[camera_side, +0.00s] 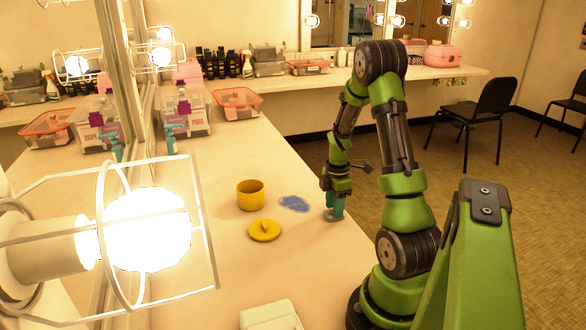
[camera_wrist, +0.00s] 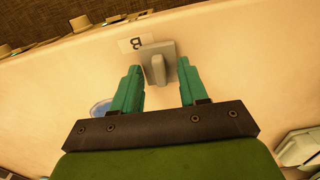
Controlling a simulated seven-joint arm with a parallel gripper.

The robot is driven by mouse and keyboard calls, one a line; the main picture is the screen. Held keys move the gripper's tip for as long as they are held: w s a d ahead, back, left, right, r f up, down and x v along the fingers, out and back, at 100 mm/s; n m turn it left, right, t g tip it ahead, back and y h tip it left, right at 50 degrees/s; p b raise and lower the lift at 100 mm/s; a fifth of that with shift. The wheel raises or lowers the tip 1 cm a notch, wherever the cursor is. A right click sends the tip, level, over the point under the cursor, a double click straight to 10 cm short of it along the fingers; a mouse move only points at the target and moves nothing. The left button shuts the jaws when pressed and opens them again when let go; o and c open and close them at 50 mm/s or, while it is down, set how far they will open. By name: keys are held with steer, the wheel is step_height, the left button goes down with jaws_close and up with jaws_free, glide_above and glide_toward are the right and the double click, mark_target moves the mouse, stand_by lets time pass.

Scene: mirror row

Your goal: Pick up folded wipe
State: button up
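My gripper (camera_wrist: 158,68) has teal fingers that stand apart, with nothing clamped between them. In the side view my gripper (camera_side: 333,211) points down, low over the counter's front edge. A grey square piece with a raised ridge (camera_wrist: 158,72) shows between and beyond the fingertips; it may be the folded wipe, but I cannot tell for sure. Clear space shows on both sides of the ridge. A flat blue patch (camera_side: 294,204) lies on the counter left of my gripper; whether it is cloth or liquid is unclear. Its edge (camera_wrist: 99,108) shows beside the left finger in the wrist view.
A yellow cup (camera_side: 250,196) and a yellow lid (camera_side: 264,231) stand left of the blue patch. A pale box (camera_side: 270,316) is at the near edge. A caged lamp (camera_side: 148,230) fills the left foreground.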

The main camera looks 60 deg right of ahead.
jaws_close()
step_height(320, 180, up, 10)
stand_by(0.6)
